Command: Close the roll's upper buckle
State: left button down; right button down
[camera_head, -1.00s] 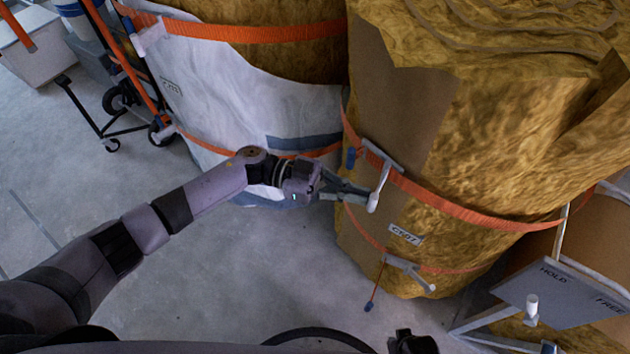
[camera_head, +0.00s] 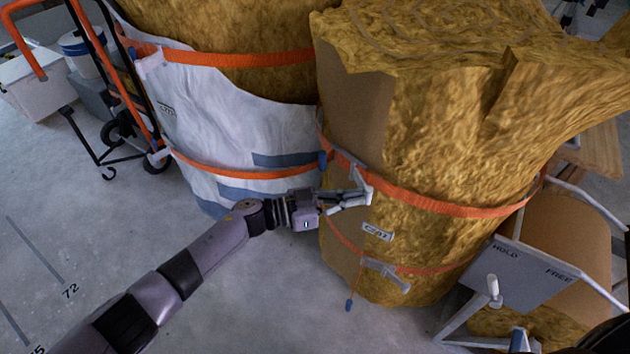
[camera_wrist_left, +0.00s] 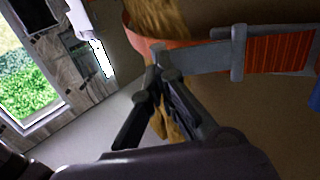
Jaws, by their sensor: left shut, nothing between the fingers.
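The yellow roll (camera_head: 435,130) stands upright with two orange straps around it. Its upper buckle (camera_head: 347,160) sits on the upper strap (camera_head: 440,201), at the roll's left side. The grey buckle also shows close up in the left wrist view (camera_wrist_left: 200,58), lying along the strap. My left gripper (camera_head: 364,194) is shut and empty, at the buckle's lever and partly covering it. Its fingertips (camera_wrist_left: 158,62) appear at the buckle's left end in the wrist view; I cannot tell whether they touch. How far the lever stands out is unclear. My right gripper is not in view.
A lower buckle (camera_head: 384,270) with a hanging blue-tipped tail is below the label. A white-wrapped roll (camera_head: 230,130) stands close on the left. A grey HOLD/FREE panel (camera_head: 530,272) with a white handle is at the right. The floor in front is clear.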

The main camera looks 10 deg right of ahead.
pick_arm(q)
jog(key=shift+d, duration=0.15)
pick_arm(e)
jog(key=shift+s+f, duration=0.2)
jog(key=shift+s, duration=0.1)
pick_arm(q)
jog(key=shift+s, duration=0.1)
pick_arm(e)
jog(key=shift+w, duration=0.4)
pick_arm(q)
jog(key=a, duration=1.2)
jog(key=shift+w, duration=0.2)
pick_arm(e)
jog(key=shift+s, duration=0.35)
